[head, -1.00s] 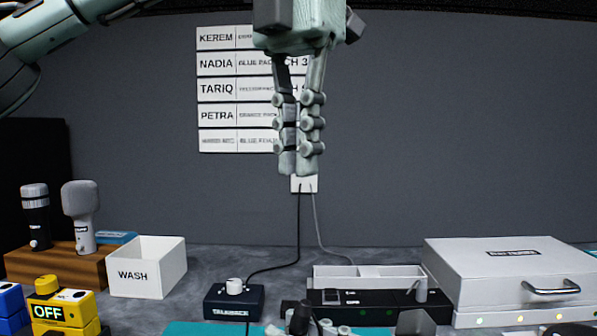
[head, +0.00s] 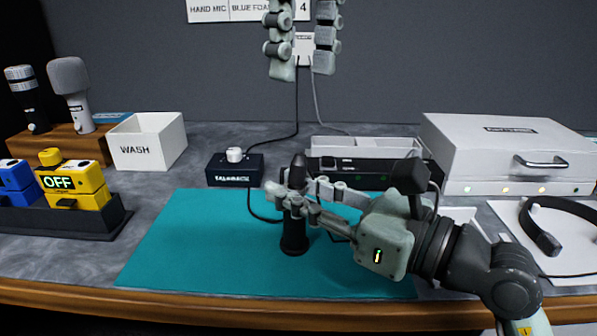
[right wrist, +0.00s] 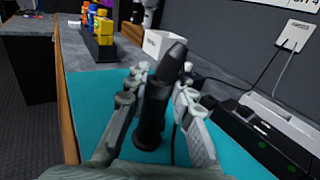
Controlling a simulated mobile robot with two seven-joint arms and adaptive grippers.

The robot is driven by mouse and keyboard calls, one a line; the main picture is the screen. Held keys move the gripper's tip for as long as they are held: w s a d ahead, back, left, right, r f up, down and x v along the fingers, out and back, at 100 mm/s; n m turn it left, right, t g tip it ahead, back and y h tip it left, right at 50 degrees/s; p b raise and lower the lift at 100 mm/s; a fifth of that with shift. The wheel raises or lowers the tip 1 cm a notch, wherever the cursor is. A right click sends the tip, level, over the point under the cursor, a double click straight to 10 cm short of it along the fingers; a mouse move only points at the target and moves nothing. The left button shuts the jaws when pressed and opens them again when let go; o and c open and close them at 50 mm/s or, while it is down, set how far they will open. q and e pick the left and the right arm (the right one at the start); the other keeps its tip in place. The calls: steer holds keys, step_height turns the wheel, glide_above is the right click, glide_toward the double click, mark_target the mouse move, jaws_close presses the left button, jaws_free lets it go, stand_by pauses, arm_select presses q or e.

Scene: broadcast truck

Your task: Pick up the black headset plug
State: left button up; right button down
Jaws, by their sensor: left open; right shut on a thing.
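A black tapered plug (head: 294,238) stands upright over the teal mat (head: 190,240), its wide end down; I take it as the headset plug. My right gripper (head: 296,200) is shut around its middle, coming from the right. In the right wrist view the plug (right wrist: 153,118) rises between the two fingers (right wrist: 153,95), narrow end up. I cannot tell whether its lower end touches the mat. My left gripper (head: 303,68) is open and empty, pointing down high in front of the wall, well above the plug.
A black talkback box (head: 222,172) and a long black unit (head: 352,172) stand behind the mat. A white WASH bin (head: 140,150) is left, a white case (head: 480,150) and black headset (head: 540,235) right. Thin cables cross the mat. The mat's left part is clear.

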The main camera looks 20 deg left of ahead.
arm_select(q)
steer(key=n, duration=0.1)
glide_above(301, 164)
step_height(301, 164, down, 6)
steer(key=shift+s+d+f, duration=0.1)
steer(key=shift+f, duration=3.05)
jaws_close()
